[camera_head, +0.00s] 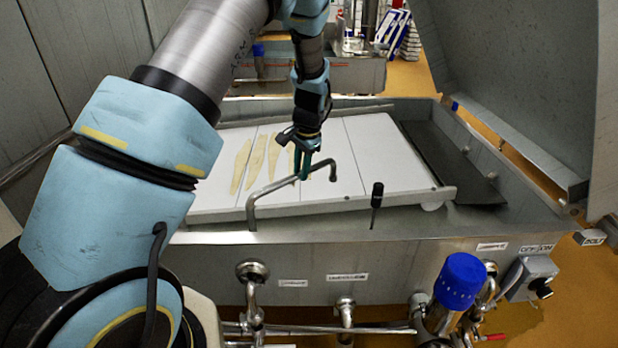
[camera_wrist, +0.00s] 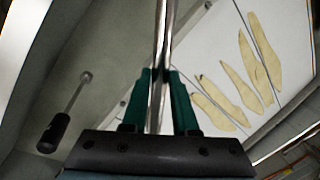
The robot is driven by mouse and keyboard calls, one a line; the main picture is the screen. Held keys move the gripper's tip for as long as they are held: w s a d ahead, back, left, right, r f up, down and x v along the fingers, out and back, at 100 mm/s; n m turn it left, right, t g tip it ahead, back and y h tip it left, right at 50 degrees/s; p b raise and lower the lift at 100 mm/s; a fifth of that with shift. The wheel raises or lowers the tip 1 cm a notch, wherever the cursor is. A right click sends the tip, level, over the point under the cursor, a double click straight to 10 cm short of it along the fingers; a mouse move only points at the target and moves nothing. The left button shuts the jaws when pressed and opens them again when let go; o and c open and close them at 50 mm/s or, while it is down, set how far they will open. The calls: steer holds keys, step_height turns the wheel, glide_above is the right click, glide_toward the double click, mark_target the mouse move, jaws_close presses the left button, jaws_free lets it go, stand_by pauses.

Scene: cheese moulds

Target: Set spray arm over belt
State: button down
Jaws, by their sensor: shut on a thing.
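The spray arm (camera_head: 274,188) is a bent grey metal pipe. It rises from the near rim of the steel trough, and its far end curves down above the white belt (camera_head: 366,150). My gripper (camera_head: 303,174) has green fingers and is shut on the pipe's horizontal stretch. In the wrist view the pipe (camera_wrist: 160,62) runs up between the two green fingers of my gripper (camera_wrist: 160,95). Several pale yellow fillet-like pieces (camera_head: 256,160) lie on the belt, and they also show in the wrist view (camera_wrist: 252,68). Part of the belt is hidden behind my arm.
A black-handled lever (camera_head: 377,194) stands on the near rim, right of the pipe. A raised steel lid (camera_head: 520,90) stands at the right. A blue-capped valve (camera_head: 460,281), pipes and a switch box (camera_head: 531,278) are along the front. The belt's right part is bare.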

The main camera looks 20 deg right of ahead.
steer(key=w+a+n+g+y, duration=0.1)
steer(key=w+a+n, duration=0.9)
steer(key=shift+w+a+b, duration=0.2)
steer(key=shift+a+b, duration=0.1)
steer(key=shift+b, duration=0.1)
steer(key=shift+n, duration=0.3)
steer(key=c, duration=0.7)
jaws_free()
steer(key=shift+s+d+r+b, duration=0.1)
steer(key=shift+d+r+b, duration=0.3)
steer(key=shift+r, duration=1.35)
steer(key=shift+s+d+r+b, duration=0.1)
steer(key=shift+d+r+b, duration=0.25)
steer(key=shift+r, duration=1.45)
steer(key=shift+s+d+r+b, duration=0.1)
steer(key=shift+d+r+b, duration=0.25)
steer(key=shift+r, duration=1.4)
